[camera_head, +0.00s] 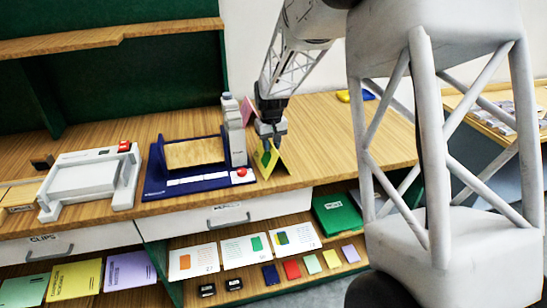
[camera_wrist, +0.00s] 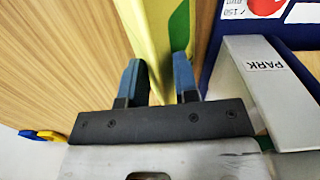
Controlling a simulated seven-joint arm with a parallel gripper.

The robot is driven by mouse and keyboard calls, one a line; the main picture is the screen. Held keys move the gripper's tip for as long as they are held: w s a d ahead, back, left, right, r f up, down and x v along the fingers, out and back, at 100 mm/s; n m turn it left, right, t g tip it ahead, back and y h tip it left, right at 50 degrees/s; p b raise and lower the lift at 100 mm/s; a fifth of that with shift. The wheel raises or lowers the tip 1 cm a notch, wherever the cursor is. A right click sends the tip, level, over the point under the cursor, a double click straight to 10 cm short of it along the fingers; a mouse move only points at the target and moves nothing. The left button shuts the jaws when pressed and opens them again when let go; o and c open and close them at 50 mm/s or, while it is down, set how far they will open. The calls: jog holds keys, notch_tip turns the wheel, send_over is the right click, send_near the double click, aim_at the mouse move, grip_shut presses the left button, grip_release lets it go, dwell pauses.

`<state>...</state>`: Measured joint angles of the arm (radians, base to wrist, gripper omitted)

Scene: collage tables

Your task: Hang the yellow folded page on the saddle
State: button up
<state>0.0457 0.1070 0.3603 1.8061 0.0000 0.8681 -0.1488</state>
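The yellow folded page (camera_head: 279,160) stands like a tent with a green diamond on its face, at the right end of the blue press in the head view. My gripper (camera_head: 269,143) is right over its top fold. In the wrist view the page (camera_wrist: 149,28) runs up between my two fingers (camera_wrist: 160,82), which stand apart on either side of it. I cannot tell whether they press on it. Whether the page's lower edges touch the table is unclear. No part is clearly recognisable as the saddle.
The blue press (camera_head: 155,178) has a grey column (camera_head: 233,135) close left of my gripper. A grey block marked PARK (camera_wrist: 262,75) is close right in the wrist view. A pink folded page (camera_head: 250,110) is behind. Table right of the page is clear.

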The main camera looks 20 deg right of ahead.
jog(key=shift+r, duration=0.15)
jog(key=shift+r, duration=5.9)
jog(key=shift+r, duration=0.1)
jog(key=w+a+r+n, duration=0.2)
jog(key=a+r+n, duration=0.15)
jog(key=r, duration=0.75)
jog(key=w+a+f+n, duration=0.1)
jog(key=a+n, duration=0.4)
jog(key=a, duration=0.5)
jog(key=w+a+f+n, duration=0.1)
jog(key=a+f+n, duration=0.1)
jog(key=a+n, duration=0.5)
jog(key=shift+n, duration=0.65)
jog(key=shift+w+a+f, duration=0.25)
jog(key=shift+a+f, duration=0.6)
jog(key=shift+f, duration=0.05)
jog(key=shift+w+a+f, duration=0.3)
jog(key=shift+a+f, duration=0.55)
jog(key=shift+a, duration=0.05)
jog(key=shift+w+a+f, duration=0.25)
jog(key=shift+a+f, duration=0.6)
jog(key=shift+f, duration=0.05)
